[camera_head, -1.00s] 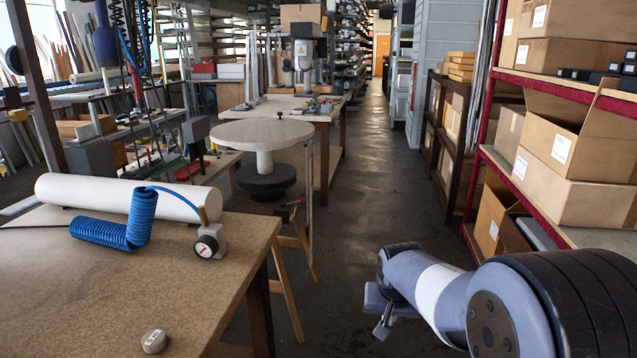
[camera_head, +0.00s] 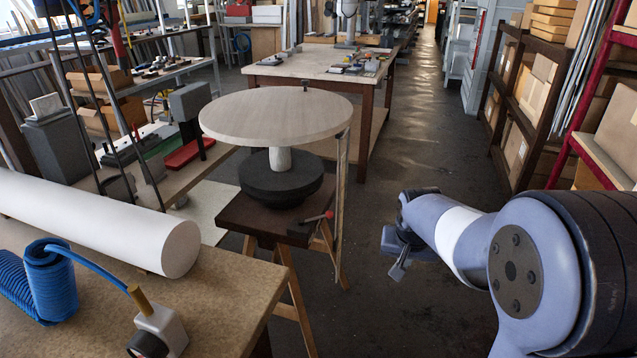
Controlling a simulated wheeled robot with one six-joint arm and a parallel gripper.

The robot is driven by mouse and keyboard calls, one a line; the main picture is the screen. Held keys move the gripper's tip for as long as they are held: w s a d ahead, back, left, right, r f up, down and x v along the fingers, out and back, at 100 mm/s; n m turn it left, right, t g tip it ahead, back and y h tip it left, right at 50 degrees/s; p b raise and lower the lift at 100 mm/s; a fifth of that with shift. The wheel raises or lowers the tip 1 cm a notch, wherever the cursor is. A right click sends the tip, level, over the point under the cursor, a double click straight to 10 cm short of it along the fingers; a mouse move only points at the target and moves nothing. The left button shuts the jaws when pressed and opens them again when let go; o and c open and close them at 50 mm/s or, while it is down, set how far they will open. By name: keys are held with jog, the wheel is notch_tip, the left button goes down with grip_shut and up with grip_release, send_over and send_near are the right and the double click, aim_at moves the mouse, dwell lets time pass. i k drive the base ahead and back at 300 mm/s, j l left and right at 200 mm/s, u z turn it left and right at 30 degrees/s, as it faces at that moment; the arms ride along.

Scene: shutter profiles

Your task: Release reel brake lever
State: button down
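The reel (camera_head: 277,115) is a round pale wooden disc on a short post over a black round base (camera_head: 280,183). It stands on a dark brown stand (camera_head: 270,222) with wooden legs. A small lever with a red and dark end (camera_head: 318,219), which looks like the brake lever, sits at the stand's right front edge below the disc. My gripper (camera_head: 397,266) hangs over the floor to the right of the stand, apart from the lever. Its fingers are small and angled, so their opening is unclear.
A workbench (camera_head: 215,300) at front left bears a white roll (camera_head: 100,220), a blue coiled hose (camera_head: 45,280) and a gauge fitting (camera_head: 158,330). A wooden table (camera_head: 320,68) stands behind the reel. Shelves (camera_head: 540,100) line the right. The aisle floor (camera_head: 430,150) between is clear.

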aim_at(301, 222)
jog(key=i+l+u, duration=0.15)
jog(key=i+u, duration=0.2)
jog(key=i, duration=0.2)
jog(key=i+l+u, duration=0.4)
jog(key=i+j, duration=0.1)
